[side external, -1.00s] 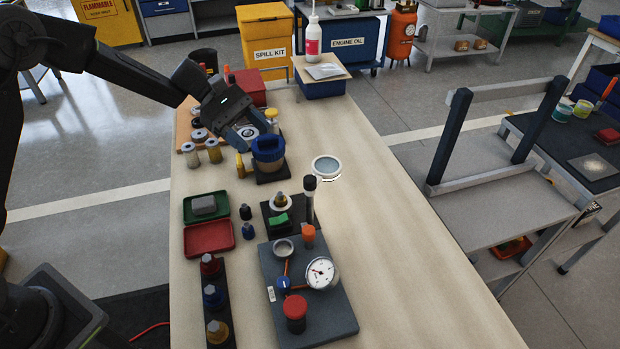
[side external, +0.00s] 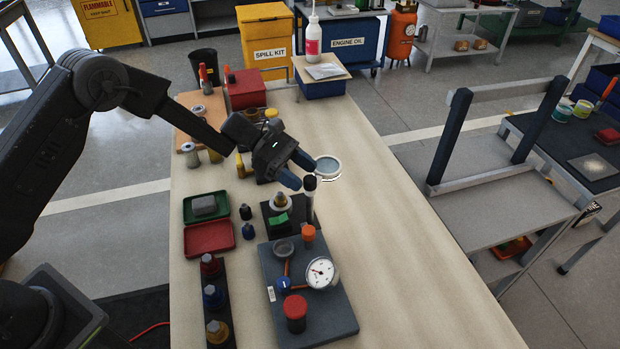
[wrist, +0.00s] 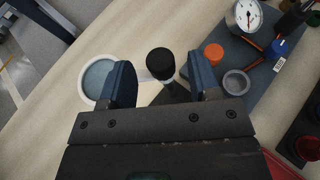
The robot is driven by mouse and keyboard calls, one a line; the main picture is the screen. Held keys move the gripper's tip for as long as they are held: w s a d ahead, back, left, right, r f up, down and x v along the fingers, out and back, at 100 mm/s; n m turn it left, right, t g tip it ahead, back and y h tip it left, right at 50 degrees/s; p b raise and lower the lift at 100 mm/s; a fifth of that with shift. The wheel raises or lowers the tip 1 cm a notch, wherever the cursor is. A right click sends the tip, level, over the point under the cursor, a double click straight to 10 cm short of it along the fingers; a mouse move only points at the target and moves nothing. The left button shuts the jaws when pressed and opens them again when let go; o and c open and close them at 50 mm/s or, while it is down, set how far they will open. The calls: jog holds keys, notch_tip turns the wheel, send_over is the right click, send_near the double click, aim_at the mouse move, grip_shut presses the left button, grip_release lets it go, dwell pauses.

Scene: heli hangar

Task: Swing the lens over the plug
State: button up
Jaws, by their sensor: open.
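The lens (side external: 328,168) is a round glass in a white ring, on an arm from an upright post with a black knob (side external: 309,183). The lens hangs to the far right of the post, away from the plug (side external: 281,200), a metal-topped piece in a pale ring on a dark base with a green block. My gripper (side external: 302,172) is open and close to the knob. In the wrist view the knob (wrist: 160,62) appears between the open fingers, and the lens (wrist: 99,76) is partly behind the left finger. The plug is not clear there.
A grey plate with a dial gauge (side external: 320,272), an orange cap (side external: 308,233) and a red cap (side external: 295,311) lies nearer the camera. Green (side external: 206,206) and red (side external: 209,238) trays are at left. The table right of the lens is clear.

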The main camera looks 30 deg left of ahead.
jog(key=shift+x, duration=1.4)
grip_shut()
